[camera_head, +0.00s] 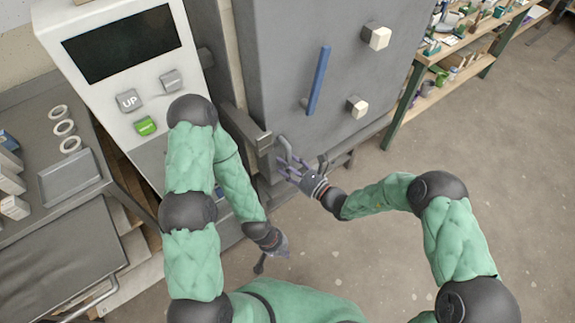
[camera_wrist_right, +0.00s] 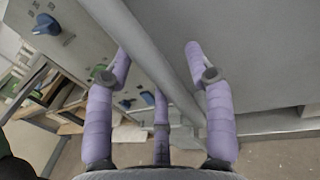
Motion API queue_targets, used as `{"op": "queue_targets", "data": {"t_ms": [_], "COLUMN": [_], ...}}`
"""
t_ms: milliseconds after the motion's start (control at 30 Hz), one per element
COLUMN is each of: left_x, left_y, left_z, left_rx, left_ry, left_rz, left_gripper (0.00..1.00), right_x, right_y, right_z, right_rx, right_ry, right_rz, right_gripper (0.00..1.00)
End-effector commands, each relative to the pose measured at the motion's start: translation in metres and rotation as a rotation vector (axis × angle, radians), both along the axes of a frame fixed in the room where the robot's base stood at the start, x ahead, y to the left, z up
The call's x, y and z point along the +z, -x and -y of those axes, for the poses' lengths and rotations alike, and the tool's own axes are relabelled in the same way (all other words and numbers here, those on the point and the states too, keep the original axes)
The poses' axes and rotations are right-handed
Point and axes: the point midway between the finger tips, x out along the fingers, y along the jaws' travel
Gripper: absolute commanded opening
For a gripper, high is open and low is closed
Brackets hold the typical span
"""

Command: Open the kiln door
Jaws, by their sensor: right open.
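The grey kiln door (camera_head: 270,60) fills the top middle of the head view and looks shut. It carries a slanted blue bar (camera_head: 318,82) and two pale knobs (camera_head: 377,37), (camera_head: 357,106).
A white control panel (camera_head: 100,88) with a dark screen and buttons stands left of the kiln. A grey table (camera_head: 58,238) with a tray and rings is at far left. A green-framed shelf (camera_head: 405,105) stands at right. Floor at lower right is clear.

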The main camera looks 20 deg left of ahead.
Motion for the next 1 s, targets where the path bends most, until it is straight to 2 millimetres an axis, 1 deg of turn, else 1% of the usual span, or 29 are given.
{"op": "queue_targets", "data": {"t_ms": [200,233,267,300,367,400,633,767,867,1000], "left_x": [0.000,0.000,0.000,0.000,0.000,0.000,0.000,0.001,0.003,0.006], "left_y": [0.000,0.000,0.000,0.000,0.000,0.000,0.000,0.000,0.000,0.000], "left_z": [0.000,0.000,0.000,0.000,0.000,0.000,0.000,0.000,0.000,0.000], "left_rx": [0.000,0.000,0.000,0.000,0.000,0.000,0.000,0.000,0.000,0.000], "left_ry": [0.000,0.000,0.000,0.000,0.000,0.000,0.000,0.000,0.000,0.000], "left_rz": [0.000,0.000,0.000,0.000,0.000,0.000,0.000,0.000,0.000,0.000], "left_gripper": [0.00,0.00,0.00,0.00,0.00,0.00,0.00,0.00,0.00,0.00], "right_x": [0.000,0.000,0.000,0.000,0.000,0.000,0.000,0.000,0.000,0.000], "right_y": [0.000,0.000,0.000,0.000,0.000,0.000,0.000,0.004,0.010,0.024], "right_z": [0.000,0.000,0.000,0.000,0.000,0.000,0.001,0.008,0.019,0.045], "right_rx": [0.000,0.000,0.000,0.000,0.000,0.000,0.001,0.011,0.026,0.064], "right_ry": [0.000,0.000,0.000,0.000,0.000,0.000,0.001,0.001,0.000,0.002], "right_rz": [0.000,0.000,0.000,0.000,0.000,0.000,0.000,0.000,-0.001,-0.003], "right_gripper": [0.54,0.48,0.40,0.28,0.11,0.00,0.00,0.00,0.00,0.00]}}
